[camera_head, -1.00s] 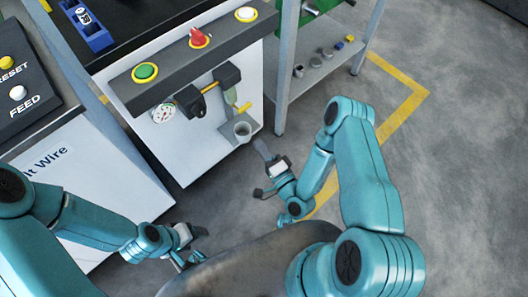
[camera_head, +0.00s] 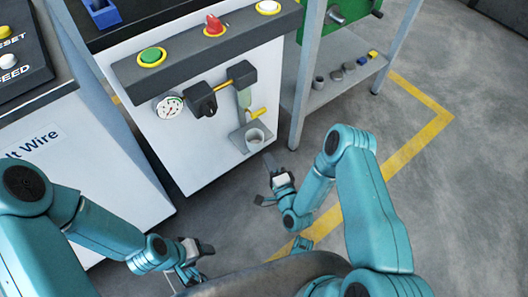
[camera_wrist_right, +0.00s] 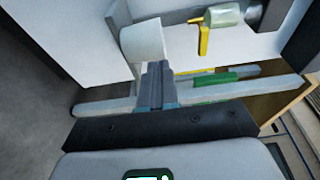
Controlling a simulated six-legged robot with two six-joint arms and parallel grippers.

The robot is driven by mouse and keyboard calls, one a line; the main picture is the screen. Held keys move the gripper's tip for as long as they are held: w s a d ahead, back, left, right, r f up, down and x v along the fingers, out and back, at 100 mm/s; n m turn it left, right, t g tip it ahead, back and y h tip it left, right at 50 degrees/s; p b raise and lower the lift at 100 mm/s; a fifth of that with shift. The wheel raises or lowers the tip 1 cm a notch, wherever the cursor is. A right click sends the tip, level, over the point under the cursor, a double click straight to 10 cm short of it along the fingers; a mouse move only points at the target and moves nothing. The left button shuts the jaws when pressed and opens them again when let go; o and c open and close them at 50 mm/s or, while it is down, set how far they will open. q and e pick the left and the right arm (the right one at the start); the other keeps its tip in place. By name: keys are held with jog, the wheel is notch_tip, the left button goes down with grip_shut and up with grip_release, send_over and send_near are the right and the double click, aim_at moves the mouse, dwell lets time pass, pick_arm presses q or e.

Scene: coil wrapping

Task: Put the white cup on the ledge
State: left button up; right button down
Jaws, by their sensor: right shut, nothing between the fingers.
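The white cup (camera_head: 255,139) stands upright on the small grey ledge (camera_head: 239,141) at the front of the white machine, below a valve with a yellow handle. My right gripper (camera_head: 269,160) is shut and empty, just below and right of the cup in the head view. In the right wrist view the cup (camera_wrist_right: 143,42) is just beyond the shut fingertips (camera_wrist_right: 158,68); whether they touch it I cannot tell. My left gripper (camera_head: 207,248) is low in the head view, away from the cup, and its jaws are unclear.
The machine carries a green button (camera_head: 151,56), a red knob (camera_head: 214,24) and a gauge (camera_head: 169,106). A grey shelf (camera_head: 335,85) with several small items stands right of the ledge. Open floor (camera_head: 460,200) lies to the right.

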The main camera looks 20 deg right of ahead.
jog(key=b, duration=0.1)
send_near(254, 131)
jog(key=shift+w+r, duration=0.15)
jog(key=shift+w, duration=0.4)
jog(key=shift+w, duration=0.1)
jog(key=w+b, duration=0.1)
jog(key=w, duration=0.1)
jog(key=w+b, duration=0.1)
jog(key=w, duration=0.1)
jog(key=w+b, duration=0.1)
jog(key=w, duration=0.1)
jog(key=shift+a+f, duration=0.2)
jog(key=shift+a, duration=0.2)
jog(key=shift+w+r, duration=0.2)
jog(key=shift+w, duration=0.2)
